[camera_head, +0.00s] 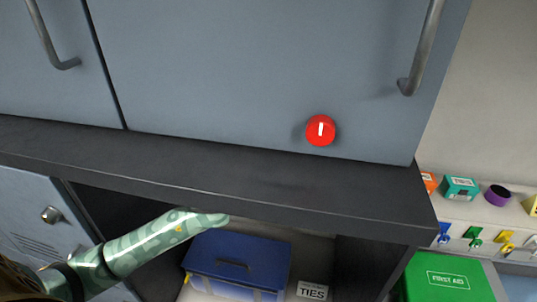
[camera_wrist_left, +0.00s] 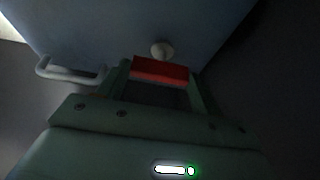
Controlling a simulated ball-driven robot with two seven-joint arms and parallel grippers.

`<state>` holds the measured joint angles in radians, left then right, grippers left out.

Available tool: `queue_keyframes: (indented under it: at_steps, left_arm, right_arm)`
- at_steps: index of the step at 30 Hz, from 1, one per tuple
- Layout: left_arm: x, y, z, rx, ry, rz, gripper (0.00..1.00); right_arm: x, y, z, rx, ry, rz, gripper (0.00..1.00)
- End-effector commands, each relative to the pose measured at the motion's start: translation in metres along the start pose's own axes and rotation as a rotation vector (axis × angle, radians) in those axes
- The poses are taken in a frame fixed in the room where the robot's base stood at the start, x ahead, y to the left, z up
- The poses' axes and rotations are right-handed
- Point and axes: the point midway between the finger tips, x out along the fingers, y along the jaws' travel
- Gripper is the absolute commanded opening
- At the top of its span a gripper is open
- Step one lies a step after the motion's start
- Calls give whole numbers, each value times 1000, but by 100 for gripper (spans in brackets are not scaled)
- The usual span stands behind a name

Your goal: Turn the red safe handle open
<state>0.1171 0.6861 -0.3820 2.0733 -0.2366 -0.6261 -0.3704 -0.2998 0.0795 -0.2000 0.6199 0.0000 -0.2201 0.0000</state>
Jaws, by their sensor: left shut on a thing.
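In the left wrist view my left gripper (camera_wrist_left: 160,88) is shut on a red bar, the red safe handle (camera_wrist_left: 160,70), which lies crosswise between its two fingers. A dark blue-grey surface stands behind it, and the picture there is dim. In the head view my left arm comes in from the left and reaches under the dark ledge; its gripper and the red handle are hidden there. My right gripper is in neither view.
A round red knob (camera_head: 320,130) with a white mark sits on the upper grey cabinet door. The dark ledge (camera_head: 250,190) runs below it. A blue box (camera_head: 235,258) stands in the opening underneath. A green first aid box (camera_head: 447,278) is at the lower right.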

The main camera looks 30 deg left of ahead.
Motion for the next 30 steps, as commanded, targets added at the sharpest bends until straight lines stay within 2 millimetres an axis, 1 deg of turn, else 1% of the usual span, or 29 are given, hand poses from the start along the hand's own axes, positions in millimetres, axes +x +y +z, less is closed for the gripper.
queue_keyframes:
  at_steps: [9, 10, 11, 12, 20, 23, 26, 29, 30]
  left_arm:
    - [0, 2, 0, 0, 0, 3, 43]
    - [0, 2, 0, 0, 0, 3, 74]
    - [0, 1, 0, 0, 0, 3, 82]
    - [0, 1, 0, 0, 0, 3, 87]
    - [0, 1, 0, 0, 0, 1, 87]
    - [-6, 2, 0, 0, 0, 1, 87]
    - [-22, 4, 0, -1, 1, 3, 87]
    - [-46, 6, -1, 1, 2, 4, 87]
    - [-58, 6, -1, 2, 3, 5, 87]
  right_arm:
    - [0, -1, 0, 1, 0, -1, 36]
    - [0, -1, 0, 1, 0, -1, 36]
    - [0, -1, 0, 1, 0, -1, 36]
    - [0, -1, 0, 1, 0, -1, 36]
    - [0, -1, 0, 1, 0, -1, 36]
    - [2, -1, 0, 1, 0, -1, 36]
    - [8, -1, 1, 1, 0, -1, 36]
    - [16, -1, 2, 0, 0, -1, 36]
    - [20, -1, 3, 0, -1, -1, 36]
